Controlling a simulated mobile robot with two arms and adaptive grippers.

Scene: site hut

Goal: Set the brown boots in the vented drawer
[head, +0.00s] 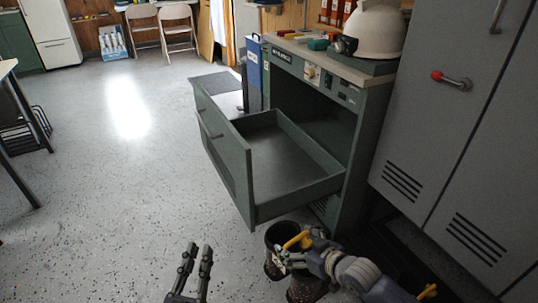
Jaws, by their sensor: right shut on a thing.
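The brown boots (305,290) show at the bottom centre as dark, open-topped shafts, partly hidden by my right gripper. My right gripper (292,250) is shut on the boots at their upper part, just in front of the drawer's near corner. The drawer (283,172) of the green cabinet is pulled out and looks empty; its front panel with a bar handle faces left. I cannot make out vents on that front. My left gripper (197,258) is open and empty over the floor, left of the boots.
The green cabinet (345,150) carries a pale hard hat (380,30) and small items on top. Grey lockers (445,130) with a red-tipped handle stand close on the right. Speckled floor (110,190) is clear to the left. A table leg stands at the far left.

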